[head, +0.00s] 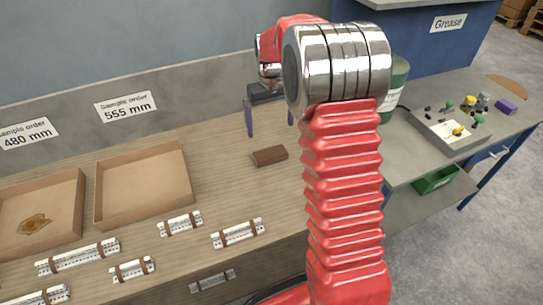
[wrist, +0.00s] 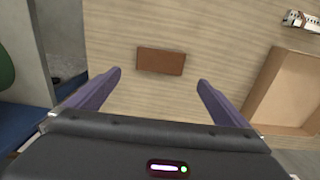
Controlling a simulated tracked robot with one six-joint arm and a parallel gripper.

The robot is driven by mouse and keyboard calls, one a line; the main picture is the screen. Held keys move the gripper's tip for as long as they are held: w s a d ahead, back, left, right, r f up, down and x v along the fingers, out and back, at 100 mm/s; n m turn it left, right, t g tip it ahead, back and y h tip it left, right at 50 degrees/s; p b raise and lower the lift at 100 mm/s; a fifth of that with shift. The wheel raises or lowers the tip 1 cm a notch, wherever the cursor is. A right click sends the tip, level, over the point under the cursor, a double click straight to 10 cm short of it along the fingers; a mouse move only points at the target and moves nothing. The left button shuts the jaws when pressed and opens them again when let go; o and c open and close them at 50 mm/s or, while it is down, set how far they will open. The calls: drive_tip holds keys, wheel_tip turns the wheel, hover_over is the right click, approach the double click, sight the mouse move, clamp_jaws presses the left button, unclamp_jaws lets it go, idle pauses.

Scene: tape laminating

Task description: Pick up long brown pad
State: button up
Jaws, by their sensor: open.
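The long brown pad (head: 270,155) lies flat on the wooden table, right of the cardboard trays in the head view. In the wrist view the brown pad (wrist: 161,61) lies crosswise just beyond and between the fingertips, touching neither. My gripper (wrist: 160,78) is open and empty, with its two purple fingers spread wider than the pad. In the head view my gripper (head: 269,120) hangs above and behind the pad, and my red arm hides part of the table to its right.
Two cardboard trays, the nearer-left one (head: 79,224) and the one beside it (head: 187,214), stand on the left. Several silver strapped bundles (head: 238,233) lie along the front. A green container (head: 398,82) stands behind my arm. The table around the pad is clear.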

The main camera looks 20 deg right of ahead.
hover_over(270, 153)
wheel_tip(270, 153, down, 8)
drive_tip(key=shift+s+d+r, duration=0.1)
idle(0.4)
drive_tip(key=shift+f, duration=2.6)
drive_tip(key=c, duration=0.7)
